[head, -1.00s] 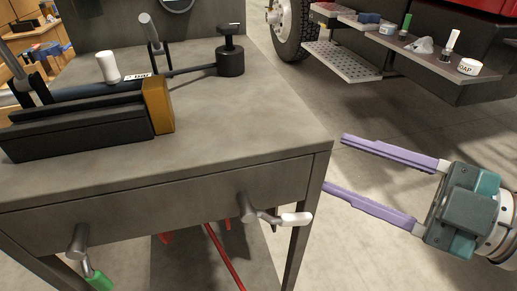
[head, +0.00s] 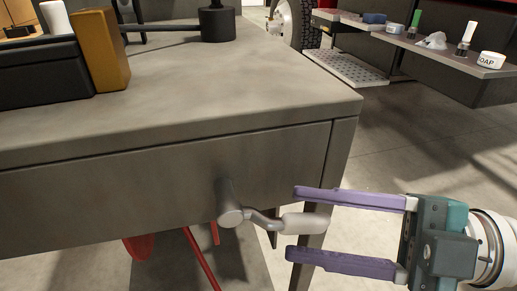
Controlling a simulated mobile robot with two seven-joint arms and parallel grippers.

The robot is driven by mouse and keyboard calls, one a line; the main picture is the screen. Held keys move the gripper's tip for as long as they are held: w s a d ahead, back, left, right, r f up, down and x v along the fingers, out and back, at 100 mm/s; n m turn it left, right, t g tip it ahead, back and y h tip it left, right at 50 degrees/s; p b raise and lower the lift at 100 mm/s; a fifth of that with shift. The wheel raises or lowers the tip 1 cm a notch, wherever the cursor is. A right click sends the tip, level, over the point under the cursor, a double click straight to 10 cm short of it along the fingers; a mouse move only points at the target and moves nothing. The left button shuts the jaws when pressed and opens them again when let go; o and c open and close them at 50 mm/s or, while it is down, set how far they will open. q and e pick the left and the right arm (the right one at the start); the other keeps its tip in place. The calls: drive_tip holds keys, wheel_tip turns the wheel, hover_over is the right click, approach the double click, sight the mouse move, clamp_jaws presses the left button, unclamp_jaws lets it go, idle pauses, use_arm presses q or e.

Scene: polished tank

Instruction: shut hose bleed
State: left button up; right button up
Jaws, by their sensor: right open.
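A grey metal lever valve (head: 231,212) sticks out from the front panel of the bench. No label shows which valve is the hose bleed. My right gripper (head: 293,224) comes in from the right with its two purple fingers open. A gap shows on both sides, and I cannot tell the exact depth. My left gripper is not in view.
A bench leg stands behind the right fingers. A shelf (head: 420,45) with small items is at the back right.

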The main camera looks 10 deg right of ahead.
drive_tip(key=shift+x, duration=0.9)
clamp_jaws()
idle(0.8)
